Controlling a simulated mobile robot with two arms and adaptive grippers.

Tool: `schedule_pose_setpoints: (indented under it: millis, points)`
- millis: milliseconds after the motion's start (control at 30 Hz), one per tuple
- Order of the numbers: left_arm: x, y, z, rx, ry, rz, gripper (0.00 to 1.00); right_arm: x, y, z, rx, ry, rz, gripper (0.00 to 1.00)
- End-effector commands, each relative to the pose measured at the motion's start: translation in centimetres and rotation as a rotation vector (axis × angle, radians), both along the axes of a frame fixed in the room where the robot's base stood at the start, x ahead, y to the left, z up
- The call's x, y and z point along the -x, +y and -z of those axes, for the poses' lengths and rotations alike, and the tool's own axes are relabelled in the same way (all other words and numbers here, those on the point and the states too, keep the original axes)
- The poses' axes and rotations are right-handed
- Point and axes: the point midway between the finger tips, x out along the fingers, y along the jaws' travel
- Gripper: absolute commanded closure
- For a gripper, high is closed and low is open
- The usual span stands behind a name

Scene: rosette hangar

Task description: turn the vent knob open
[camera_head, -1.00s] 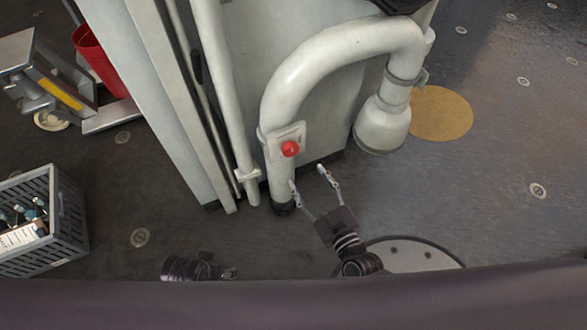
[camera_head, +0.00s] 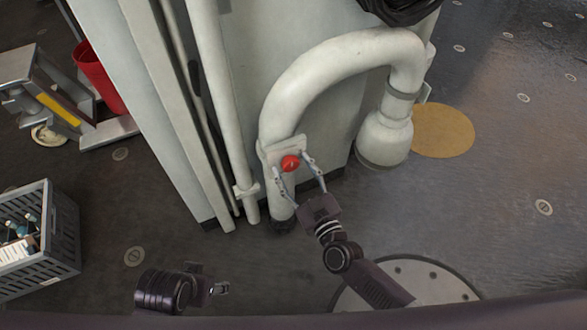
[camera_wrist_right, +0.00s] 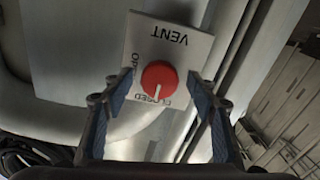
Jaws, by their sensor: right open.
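The red vent knob (camera_head: 290,163) sits on a pale plate (camera_head: 268,152) fixed to the white curved pipe. In the right wrist view the red knob (camera_wrist_right: 159,78) shows a white pointer mark towards the word CLOSED; the plate (camera_wrist_right: 172,42) reads VENT and part of OPEN, upside down. My right gripper (camera_head: 294,172) is open, with one finger on each side of the knob. In the wrist view its blue-padded fingers (camera_wrist_right: 163,98) stand apart from the knob with gaps on both sides. My left gripper (camera_head: 221,288) is low at the left, too small to judge.
The white pipe (camera_head: 330,67) curves over to a wide end at the right. A grey crate with bottles (camera_head: 62,235), a red bucket (camera_head: 100,80) and a metal stand (camera_head: 35,85) are at the left. Open floor (camera_head: 480,200) lies at the right.

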Motion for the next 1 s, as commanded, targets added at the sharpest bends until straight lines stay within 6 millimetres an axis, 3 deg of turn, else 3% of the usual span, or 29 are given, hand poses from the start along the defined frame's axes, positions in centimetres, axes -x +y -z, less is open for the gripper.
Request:
schedule_pose_setpoints:
  millis: [133, 500, 1000]
  points:
    - [0.01, 0.01, 0.00, 0.000, 0.000, 0.000, 0.53, 0.02, 0.00, 0.00, 0.000, 0.000, 0.000, 0.48]
    - [0.00, 0.02, 0.01, 0.000, 0.000, 0.000, 0.53, 0.04, -0.03, 0.01, 0.000, 0.000, 0.000, 0.89]
    - [-0.01, -0.01, 0.23, 0.000, -0.001, 0.000, 0.53, 0.07, 0.01, 0.03, -0.129, 0.055, 0.000, 0.89]
